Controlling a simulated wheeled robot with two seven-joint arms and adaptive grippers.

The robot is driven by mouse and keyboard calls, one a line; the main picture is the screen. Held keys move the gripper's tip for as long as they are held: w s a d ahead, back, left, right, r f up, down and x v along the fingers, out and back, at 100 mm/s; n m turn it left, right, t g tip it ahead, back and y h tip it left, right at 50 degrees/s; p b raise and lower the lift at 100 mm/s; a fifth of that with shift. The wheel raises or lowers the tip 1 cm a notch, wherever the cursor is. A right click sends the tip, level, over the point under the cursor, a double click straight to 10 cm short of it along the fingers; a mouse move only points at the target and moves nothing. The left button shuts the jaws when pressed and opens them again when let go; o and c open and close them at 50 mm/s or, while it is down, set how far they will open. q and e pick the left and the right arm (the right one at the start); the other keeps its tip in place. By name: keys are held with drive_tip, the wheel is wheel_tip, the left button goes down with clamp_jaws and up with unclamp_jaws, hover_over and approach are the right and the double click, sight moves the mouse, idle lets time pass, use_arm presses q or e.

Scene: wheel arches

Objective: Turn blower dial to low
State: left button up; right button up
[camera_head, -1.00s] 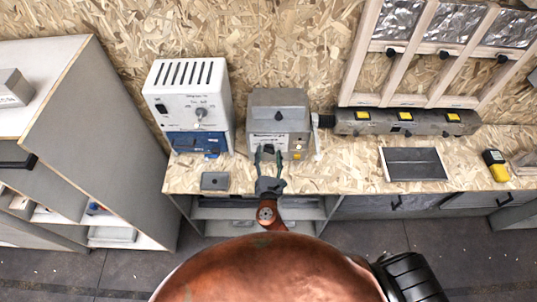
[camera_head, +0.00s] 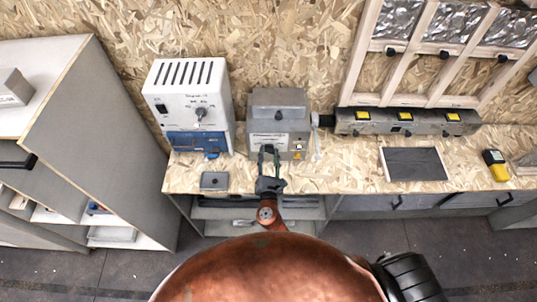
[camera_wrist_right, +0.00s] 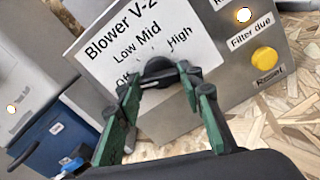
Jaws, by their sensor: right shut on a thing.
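The blower is a grey metal box (camera_head: 277,105) on the bench, with a white label plate reading "Blower V-2". Its black dial (camera_wrist_right: 158,67) shows in the right wrist view below the words Low, Mid and High. A label at the dial's lower left is partly covered. My right gripper (camera_wrist_right: 160,82), with green fingers, is shut on the dial, one fingertip on each side. In the head view the right gripper (camera_head: 269,151) is at the blower's front and hides the dial. I cannot tell which setting the dial points to. My left gripper is not in view.
A yellow button (camera_wrist_right: 265,59) sits on the blower's front, right of the dial. A white-and-blue unit with a knob (camera_head: 200,113) stands left of the blower. A small grey box (camera_head: 214,181), a dark panel (camera_head: 413,163) and a yellow meter (camera_head: 496,165) lie on the bench (camera_head: 340,178).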

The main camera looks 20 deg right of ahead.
drive_tip(key=shift+m+b, duration=4.1)
drive_tip(key=shift+m, duration=0.3)
drive_tip(key=o, duration=1.2)
drive_tip(key=shift+c, duration=0.2)
